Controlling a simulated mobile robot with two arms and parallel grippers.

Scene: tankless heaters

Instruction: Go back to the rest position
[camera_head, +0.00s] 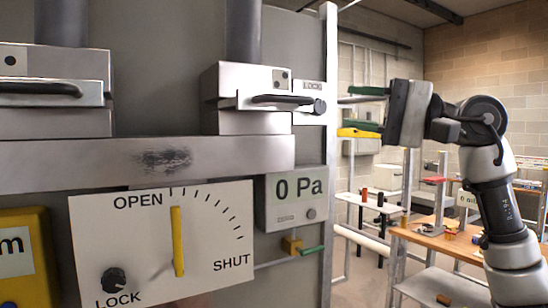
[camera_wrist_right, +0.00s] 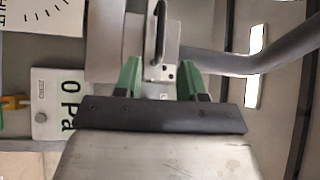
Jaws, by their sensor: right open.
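My right gripper (camera_head: 362,112) is at the right of the panel in the head view, pointing left. Its fingers are apart with nothing between them. In the right wrist view, the green fingers of my right gripper (camera_wrist_right: 160,80) stand open, with the latch block and its dark handle (camera_wrist_right: 161,30) in view ahead. In the head view this latch handle (camera_head: 282,100) is left of the gripper, with a gap between them. My left gripper is out of view.
The grey panel holds a white dial plate with a yellow pointer (camera_head: 178,242) standing near OPEN, a 0 Pa gauge (camera_head: 295,201) and a second latch (camera_head: 52,89). A wooden workbench (camera_head: 440,240) stands behind on the right. Shelving frames stand behind the arm.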

